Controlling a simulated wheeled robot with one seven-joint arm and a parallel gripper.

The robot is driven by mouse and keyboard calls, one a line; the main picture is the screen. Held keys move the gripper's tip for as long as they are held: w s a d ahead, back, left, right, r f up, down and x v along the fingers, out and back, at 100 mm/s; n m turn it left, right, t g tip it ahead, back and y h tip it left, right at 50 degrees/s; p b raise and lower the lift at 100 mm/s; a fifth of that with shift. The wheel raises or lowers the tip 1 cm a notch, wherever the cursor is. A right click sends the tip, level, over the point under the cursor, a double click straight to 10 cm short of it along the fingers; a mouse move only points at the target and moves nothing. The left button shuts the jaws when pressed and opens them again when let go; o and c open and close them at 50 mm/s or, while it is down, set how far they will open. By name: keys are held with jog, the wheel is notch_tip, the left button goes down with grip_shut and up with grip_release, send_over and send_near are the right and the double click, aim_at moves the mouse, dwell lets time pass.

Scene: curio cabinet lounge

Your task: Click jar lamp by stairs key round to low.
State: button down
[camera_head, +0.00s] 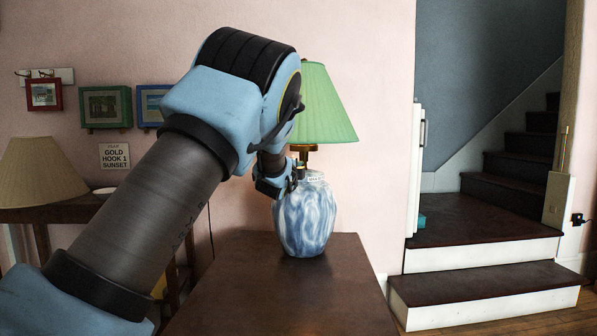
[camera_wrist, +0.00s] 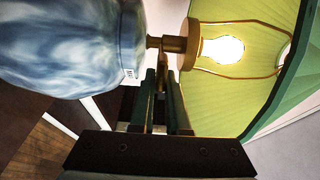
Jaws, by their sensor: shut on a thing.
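The jar lamp (camera_head: 306,218) has a blue-and-white marbled jar body, a brass neck and a pleated green shade (camera_head: 318,108). It stands upright on a dark wooden top. In the wrist view the jar (camera_wrist: 70,45) is at left and the lit bulb (camera_wrist: 222,50) glows inside the shade at right, beside the brass socket (camera_wrist: 190,45). My gripper (camera_wrist: 161,85) reaches in at the neck, between jar and shade, with its fingers close together on the small switch key. The fingers mostly hide the key, so its setting cannot be read. My gripper also shows at the neck in the head view (camera_head: 293,180).
The dark wooden top (camera_head: 280,290) is bare around the lamp. A beige-shaded lamp (camera_head: 40,172) stands on a side table at left. Small framed pictures (camera_head: 105,107) hang on the wall. Dark stairs (camera_head: 480,220) rise at right. A small white label (camera_wrist: 130,74) is on the jar.

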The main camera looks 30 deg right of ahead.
dwell(0.3)
jog(key=c, duration=0.9)
grip_release()
jog(key=v, duration=1)
jog(key=shift+s+a, duration=0.25)
jog(key=shift+s, duration=0.05)
